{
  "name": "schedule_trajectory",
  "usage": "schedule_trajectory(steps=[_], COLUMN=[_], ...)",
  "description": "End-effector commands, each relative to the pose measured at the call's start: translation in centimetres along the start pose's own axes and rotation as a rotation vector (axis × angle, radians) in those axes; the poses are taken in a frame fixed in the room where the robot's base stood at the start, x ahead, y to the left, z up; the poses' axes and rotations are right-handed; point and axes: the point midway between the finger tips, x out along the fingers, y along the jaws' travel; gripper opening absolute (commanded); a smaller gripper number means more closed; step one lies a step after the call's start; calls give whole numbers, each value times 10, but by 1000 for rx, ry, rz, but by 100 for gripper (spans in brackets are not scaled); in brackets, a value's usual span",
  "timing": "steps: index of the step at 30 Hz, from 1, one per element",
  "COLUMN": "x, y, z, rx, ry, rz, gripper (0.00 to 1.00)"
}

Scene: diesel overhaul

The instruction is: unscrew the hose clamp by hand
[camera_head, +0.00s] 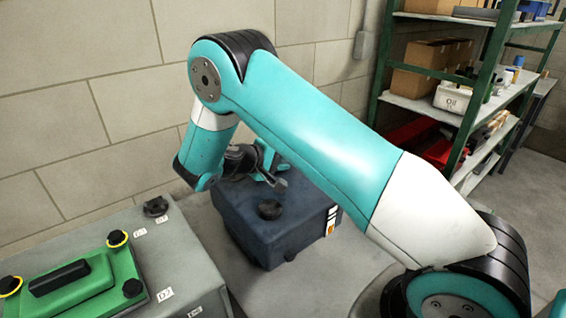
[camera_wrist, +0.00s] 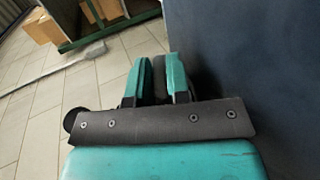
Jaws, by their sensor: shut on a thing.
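My gripper (camera_wrist: 157,78) shows in the wrist view with its two teal fingers closed on a narrow dark part (camera_wrist: 159,70). Most of that part is hidden between the fingers. I cannot tell for certain whether it is the hose clamp, and no other hose clamp is clear. In the head view my gripper (camera_head: 268,168) is at the back edge of a dark blue box (camera_head: 245,235), partly behind my arm.
A grey bench (camera_head: 180,255) at the left carries a green cover (camera_head: 85,290) with black knobs and a loose black part (camera_head: 155,207). A green shelf rack (camera_head: 470,90) with boxes stands at the back right. A block wall is behind; the floor between is clear.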

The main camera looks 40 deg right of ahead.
Motion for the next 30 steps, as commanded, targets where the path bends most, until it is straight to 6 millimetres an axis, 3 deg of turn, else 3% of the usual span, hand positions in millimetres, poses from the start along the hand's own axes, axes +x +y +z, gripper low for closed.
schedule_trajectory(steps=[13, 14, 16, 17, 30], x=[-1, -1, -1, -1, 0], y=[0, 0, 0, 0, 6], z=[-2, -2, -2, -2, 0], rx=[3, 3, 2, 2, 4], ry=[8, 8, 7, 6, -1], rz=[9, 9, 9, 9, -86], gripper=[0, 24, 40, 42, 42])
